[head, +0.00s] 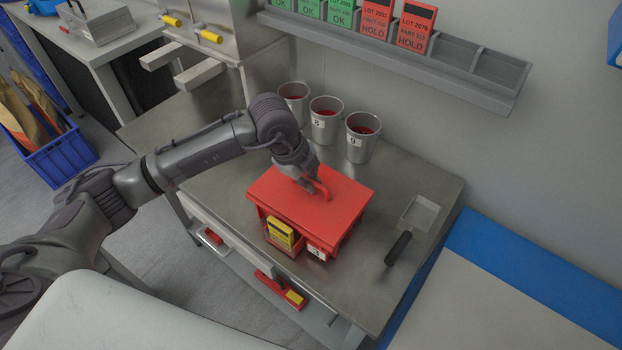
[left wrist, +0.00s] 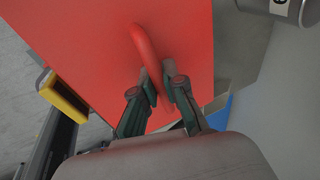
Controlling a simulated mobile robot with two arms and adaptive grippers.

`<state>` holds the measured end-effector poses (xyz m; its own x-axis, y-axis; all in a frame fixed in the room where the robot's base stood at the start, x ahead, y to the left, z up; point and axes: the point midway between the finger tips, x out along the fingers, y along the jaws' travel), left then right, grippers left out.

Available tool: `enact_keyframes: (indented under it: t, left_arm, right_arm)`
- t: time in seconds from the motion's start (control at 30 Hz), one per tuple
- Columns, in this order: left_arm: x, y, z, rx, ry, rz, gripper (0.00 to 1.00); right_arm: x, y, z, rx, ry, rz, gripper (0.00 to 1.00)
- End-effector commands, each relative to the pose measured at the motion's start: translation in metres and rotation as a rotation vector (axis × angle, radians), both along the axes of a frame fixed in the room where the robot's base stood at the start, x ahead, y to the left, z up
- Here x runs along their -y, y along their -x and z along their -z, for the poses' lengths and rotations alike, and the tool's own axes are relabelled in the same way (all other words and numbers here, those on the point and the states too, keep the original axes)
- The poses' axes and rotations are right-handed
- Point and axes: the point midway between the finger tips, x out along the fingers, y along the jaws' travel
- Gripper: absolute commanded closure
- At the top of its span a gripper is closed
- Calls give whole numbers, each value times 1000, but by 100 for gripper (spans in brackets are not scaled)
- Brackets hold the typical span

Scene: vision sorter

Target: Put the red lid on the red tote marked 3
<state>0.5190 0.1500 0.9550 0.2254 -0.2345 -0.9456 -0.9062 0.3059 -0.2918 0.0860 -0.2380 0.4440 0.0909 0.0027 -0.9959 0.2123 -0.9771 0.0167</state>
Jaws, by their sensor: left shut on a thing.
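The red lid (head: 335,200) is a flat red panel with a raised bar handle (head: 323,189). It covers the top of the red tote (head: 336,246), whose front label shows a 3. I cannot tell whether the lid rests fully on the rim or sits slightly above it. My left gripper (head: 311,186) is over the lid, shut on its handle. In the left wrist view the fingers (left wrist: 160,88) are on both sides of the handle (left wrist: 146,52), above the red lid (left wrist: 80,40). The tote's inside is hidden. My right gripper is not in view.
A yellow card (head: 280,233) stands in a red holder at the tote's front. Three grey cups (head: 326,120) with red contents stand behind the tote. A black-handled scoop (head: 398,248) lies to its right. A wall rack (head: 440,70) holds green and red cards.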

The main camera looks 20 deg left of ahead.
Motion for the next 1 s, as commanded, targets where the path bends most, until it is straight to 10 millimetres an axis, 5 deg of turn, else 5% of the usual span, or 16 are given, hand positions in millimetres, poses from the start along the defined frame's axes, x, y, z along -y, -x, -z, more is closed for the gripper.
enact_keyframes:
  t: [0.2, 0.23, 0.4, 0.77, 1.0]
  left_arm:
    - [0, 0, 0, 1, 0, 0, 100]
    - [0, 0, 0, 1, 0, 0, 85]
    - [0, 0, 0, 1, 0, 0, 60]
    - [-1, 1, -6, 2, 1, 0, 60]
    - [-11, 9, -48, 6, 1, 1, 60]
  right_arm:
    - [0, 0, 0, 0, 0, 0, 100]
    - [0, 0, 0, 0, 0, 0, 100]
    - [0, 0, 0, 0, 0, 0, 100]
    - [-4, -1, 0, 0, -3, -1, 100]
    - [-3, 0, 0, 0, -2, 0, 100]
